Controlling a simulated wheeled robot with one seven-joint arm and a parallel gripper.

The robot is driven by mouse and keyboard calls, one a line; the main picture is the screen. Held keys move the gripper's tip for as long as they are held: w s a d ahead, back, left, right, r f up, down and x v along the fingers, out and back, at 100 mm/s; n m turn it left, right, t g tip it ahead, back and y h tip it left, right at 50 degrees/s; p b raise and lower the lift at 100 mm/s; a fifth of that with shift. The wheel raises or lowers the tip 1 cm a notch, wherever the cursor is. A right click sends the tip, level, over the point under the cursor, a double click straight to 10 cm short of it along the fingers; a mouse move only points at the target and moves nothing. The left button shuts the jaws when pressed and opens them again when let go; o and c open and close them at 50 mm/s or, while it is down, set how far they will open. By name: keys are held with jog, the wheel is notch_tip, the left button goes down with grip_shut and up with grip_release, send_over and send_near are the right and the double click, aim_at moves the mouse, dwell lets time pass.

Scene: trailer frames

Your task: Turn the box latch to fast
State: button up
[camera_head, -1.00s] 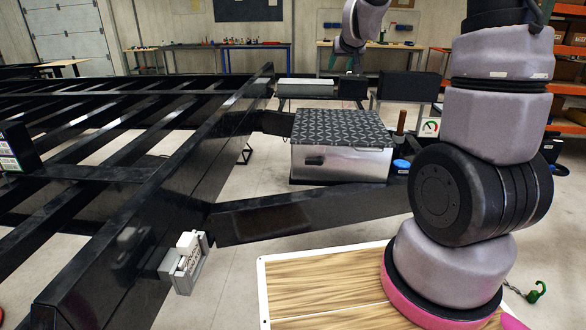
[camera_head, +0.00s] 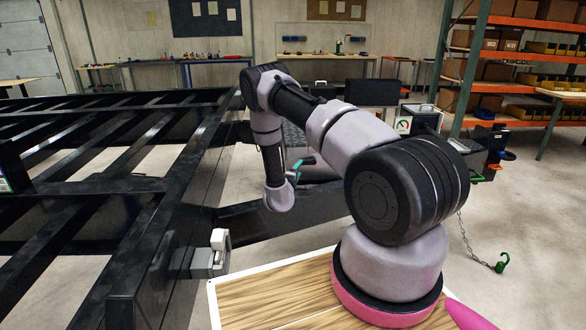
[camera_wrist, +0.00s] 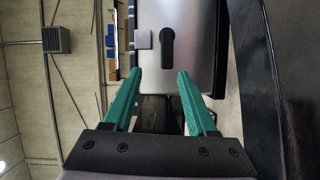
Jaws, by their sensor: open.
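The silver box (camera_wrist: 203,45) fills the upper middle of the wrist view. Its black latch (camera_wrist: 167,47) is an elongated handle on the metal face, running up and down in that turned picture. A small grey plate (camera_wrist: 143,39) sits just left of it. My gripper (camera_wrist: 157,72) is open and empty, its two green fingers pointing at the box, with the latch ahead of and between the tips, apart from them. The latch is hidden there.
A black trailer frame (camera_head: 165,215) spans the left, with its beam (camera_head: 262,219) running below my gripper. A grey-white coupling piece (camera_head: 218,250) is on the frame's near end. Orange shelving (camera_head: 475,75) stands right.

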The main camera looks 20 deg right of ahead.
aim_at(304, 163)
jog(key=shift+n+t, duration=0.3)
jog(key=shift+n, duration=0.2)
jog(key=x, duration=0.3)
jog(key=f+x, duration=0.1)
jog(key=x, duration=0.5)
jog(key=shift+w+d+f, duration=0.1)
jog(key=shift+w+f, duration=0.1)
jog(key=shift+f, duration=0.1)
grip_shut()
